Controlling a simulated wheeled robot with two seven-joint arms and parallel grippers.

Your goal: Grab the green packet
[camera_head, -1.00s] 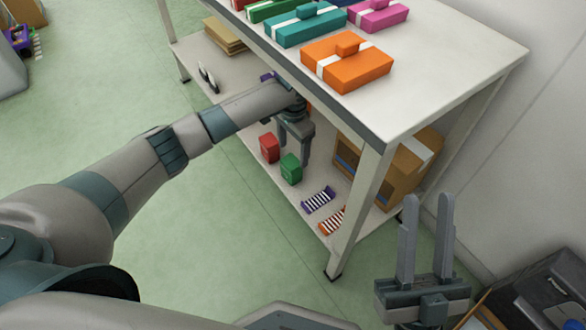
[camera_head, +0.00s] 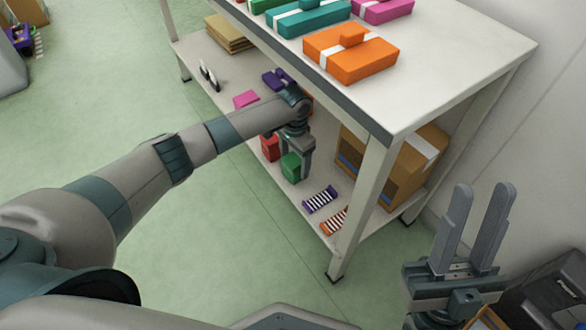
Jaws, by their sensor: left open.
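A small green packet (camera_head: 290,167) stands on the lower shelf (camera_head: 272,181) of the white rack, near its front edge. My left gripper (camera_head: 298,160) points down at the green packet and is open. One finger shows along the packet's right side; the other is hard to make out, so I cannot tell whether the packet is between the fingers. My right gripper (camera_head: 485,190) is at the lower right, pointing up, open and empty, away from the shelf.
A red packet (camera_head: 269,147) stands close on the left of the green one. Purple and orange striped packets (camera_head: 320,200) lie to the right. A cardboard box (camera_head: 405,170) sits behind the front leg.

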